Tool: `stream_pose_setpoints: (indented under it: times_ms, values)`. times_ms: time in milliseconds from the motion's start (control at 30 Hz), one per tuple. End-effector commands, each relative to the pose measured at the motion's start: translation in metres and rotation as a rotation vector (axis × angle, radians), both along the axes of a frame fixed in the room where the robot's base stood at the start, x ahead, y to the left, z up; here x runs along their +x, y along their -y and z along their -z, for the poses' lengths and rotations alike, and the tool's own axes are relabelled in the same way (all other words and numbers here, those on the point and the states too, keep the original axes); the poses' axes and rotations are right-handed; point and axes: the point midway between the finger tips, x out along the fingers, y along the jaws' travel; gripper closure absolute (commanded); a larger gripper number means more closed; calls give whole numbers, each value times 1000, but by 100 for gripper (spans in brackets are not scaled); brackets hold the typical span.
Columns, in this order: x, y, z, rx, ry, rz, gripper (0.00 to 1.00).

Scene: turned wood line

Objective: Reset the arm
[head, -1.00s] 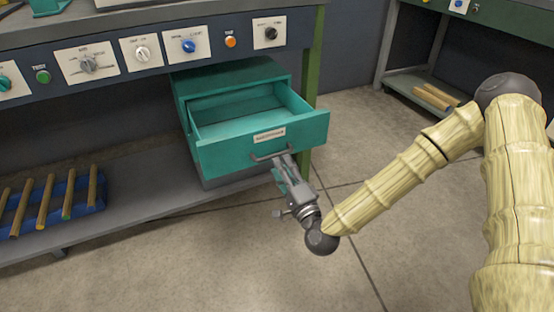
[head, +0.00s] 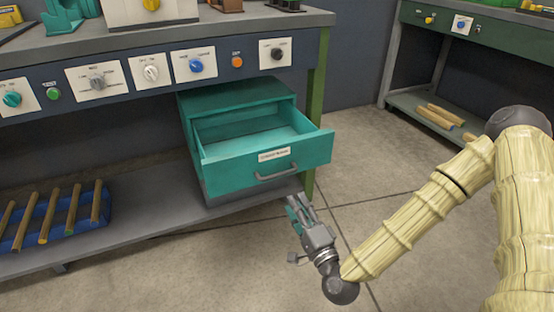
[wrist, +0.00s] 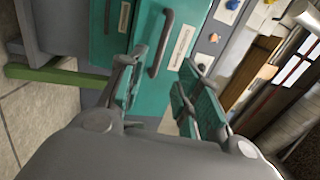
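My gripper (head: 303,212) is in front of and below the open teal drawer (head: 262,170), apart from its handle (head: 277,173). In the wrist view my gripper (wrist: 163,95) has its teal-padded fingers spread, with nothing between them. The grey drawer handle (wrist: 161,43) shows beyond the fingertips in that view. My arm reaches in from the right of the head view, bent down to the wrist. The drawer is pulled out and looks empty inside.
The workbench (head: 240,22) with knobs and buttons stands above the drawer unit. A blue rack (head: 92,218) of wooden rods lies on its lower shelf. A green bench (head: 480,40) stands at the back right. The floor around my gripper is clear.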

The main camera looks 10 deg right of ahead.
Motion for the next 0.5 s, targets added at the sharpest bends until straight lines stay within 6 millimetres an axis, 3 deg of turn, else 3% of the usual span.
stream_pose_setpoints:
  times_ms: [133,233,367,500]
  values:
    - [-2,-4,6,-21,-19,-11,66]
    - [-8,-16,26,-91,-79,-45,66]
    - [-28,-39,72,-251,-213,-126,66]
    - [-62,-54,129,-455,-373,-235,66]
